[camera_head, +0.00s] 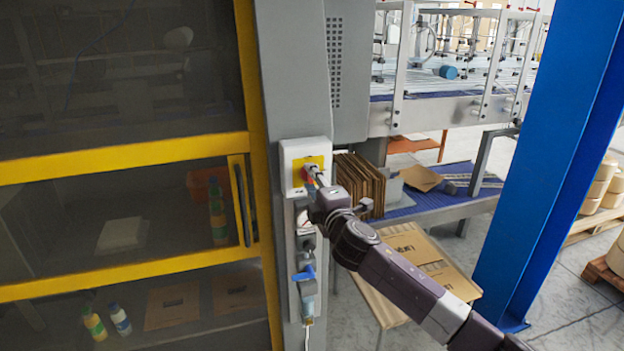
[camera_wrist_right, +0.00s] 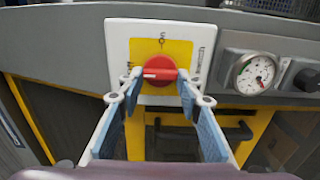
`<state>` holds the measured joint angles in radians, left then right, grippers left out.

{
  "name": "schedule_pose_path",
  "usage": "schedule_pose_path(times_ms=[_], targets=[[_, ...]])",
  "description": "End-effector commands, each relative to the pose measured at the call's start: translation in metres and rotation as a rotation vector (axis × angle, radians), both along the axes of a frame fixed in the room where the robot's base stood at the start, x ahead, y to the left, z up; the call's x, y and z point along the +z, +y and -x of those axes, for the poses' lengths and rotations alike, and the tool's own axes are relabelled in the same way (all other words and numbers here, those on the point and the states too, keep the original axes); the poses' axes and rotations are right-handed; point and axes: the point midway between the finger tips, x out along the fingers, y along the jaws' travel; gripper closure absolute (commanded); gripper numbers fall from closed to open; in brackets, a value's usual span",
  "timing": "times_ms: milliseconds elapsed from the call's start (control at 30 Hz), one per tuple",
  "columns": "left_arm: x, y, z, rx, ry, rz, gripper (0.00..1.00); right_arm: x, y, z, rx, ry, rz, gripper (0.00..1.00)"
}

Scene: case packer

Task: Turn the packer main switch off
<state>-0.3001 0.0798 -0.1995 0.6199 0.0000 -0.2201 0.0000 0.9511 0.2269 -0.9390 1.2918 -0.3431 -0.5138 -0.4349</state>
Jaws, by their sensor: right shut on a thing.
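The main switch is a red rotary knob (camera_wrist_right: 160,70) on a yellow plate (camera_wrist_right: 176,48) within a white panel (camera_wrist_right: 120,45). In the head view, the white panel (camera_head: 288,160) sits on the grey machine post, and the knob (camera_head: 309,174) is partly hidden by my gripper. My right gripper (camera_head: 314,176) reaches it from the lower right. In the right wrist view, the fingertips of my right gripper (camera_wrist_right: 157,76) are closed on the knob's two sides. The knob's pale mark lies roughly horizontal in that view. The small lettering around it is not readable. My left gripper is not in view.
A round gauge (camera_wrist_right: 254,74) sits beside the white panel. A blue-handled valve (camera_head: 304,273) is lower on the post. Yellow-framed doors (camera_head: 130,160) stand left. A blue pillar (camera_head: 550,150) stands right of my arm. Stacked cardboard (camera_head: 360,182) is close behind the gripper.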

Motion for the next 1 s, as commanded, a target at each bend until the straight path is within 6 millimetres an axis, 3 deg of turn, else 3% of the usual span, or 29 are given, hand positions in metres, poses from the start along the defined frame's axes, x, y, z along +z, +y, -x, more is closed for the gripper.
schedule_pose_path(times_ms=[433, 467, 600, 1000], targets=[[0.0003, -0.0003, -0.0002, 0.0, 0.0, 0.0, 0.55, -0.0018, -0.0001, 0.0002, 0.0, -0.002, 0.013, 0.92], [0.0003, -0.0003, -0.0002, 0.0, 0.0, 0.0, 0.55, -0.0018, -0.0001, 0.0002, 0.0, -0.002, 0.014, 0.65], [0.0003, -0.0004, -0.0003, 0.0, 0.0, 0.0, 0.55, -0.0014, -0.0001, 0.0001, 0.0, -0.002, 0.012, 0.5], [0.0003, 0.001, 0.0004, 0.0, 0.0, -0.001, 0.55, -0.0006, -0.0014, 0.0049, 0.001, -0.003, 0.01, 0.5]])
